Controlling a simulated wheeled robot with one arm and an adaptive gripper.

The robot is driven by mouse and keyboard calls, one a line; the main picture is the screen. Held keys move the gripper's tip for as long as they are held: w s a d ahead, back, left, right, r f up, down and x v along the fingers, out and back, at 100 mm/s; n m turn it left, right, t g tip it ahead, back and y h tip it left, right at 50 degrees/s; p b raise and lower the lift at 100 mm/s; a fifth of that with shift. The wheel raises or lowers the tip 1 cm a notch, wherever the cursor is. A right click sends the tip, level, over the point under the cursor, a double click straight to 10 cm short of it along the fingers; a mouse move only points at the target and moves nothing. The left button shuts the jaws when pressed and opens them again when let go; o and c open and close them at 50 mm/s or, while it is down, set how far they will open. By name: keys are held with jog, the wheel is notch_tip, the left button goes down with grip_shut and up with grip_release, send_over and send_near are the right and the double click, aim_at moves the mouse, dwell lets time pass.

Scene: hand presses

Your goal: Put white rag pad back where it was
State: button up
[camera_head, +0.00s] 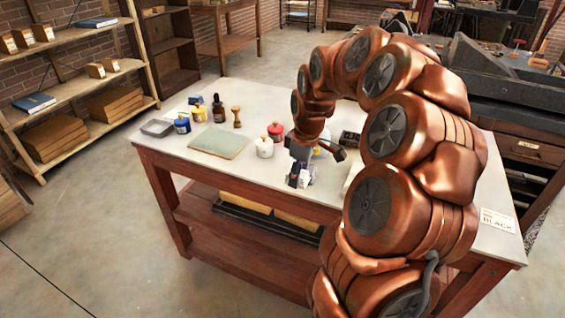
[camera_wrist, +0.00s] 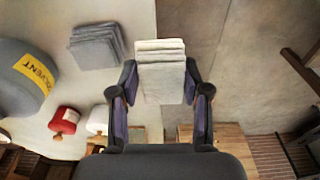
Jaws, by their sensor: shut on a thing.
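The white rag pad (camera_wrist: 161,75), a folded stack of pale cloth, is between the two fingers of my gripper (camera_wrist: 160,88) in the wrist view. The fingers are shut on its sides, and its layered end sticks out beyond them. In the head view my gripper (camera_head: 300,176) is near the front edge of the white-topped table (camera_head: 262,178). The pad cannot be made out clearly there. In the wrist view the pad overlaps the table's edge, with floor to its right. Whether it touches the tabletop cannot be told.
In the wrist view a grey folded cloth stack (camera_wrist: 97,47) lies on the table, left of the pad. A dark can labelled SOLVENT (camera_wrist: 22,78) stands farther left. A greenish sheet (camera_head: 219,142) lies on the table.

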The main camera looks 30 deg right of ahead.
jog(key=p, duration=0.2)
send_over(282, 170)
jog(key=shift+s+a+f, duration=0.1)
jog(key=shift+s+f, duration=0.3)
jog(key=shift+f, duration=0.15)
jog(key=shift+w, duration=0.1)
jog(key=shift+w+f, duration=0.1)
jog(key=shift+f, duration=1.6)
jog(key=shift+f, duration=0.15)
jog(key=o, duration=1.1)
jog(key=r, duration=0.4)
jog(key=s+r, duration=0.1)
jog(key=r, duration=0.3)
jog(key=d+r, duration=0.1)
jog(key=r, duration=0.3)
jog(key=shift+s+r+b, duration=0.1)
jog(key=shift+s+b, duration=0.05)
jog(key=shift+b, duration=0.25)
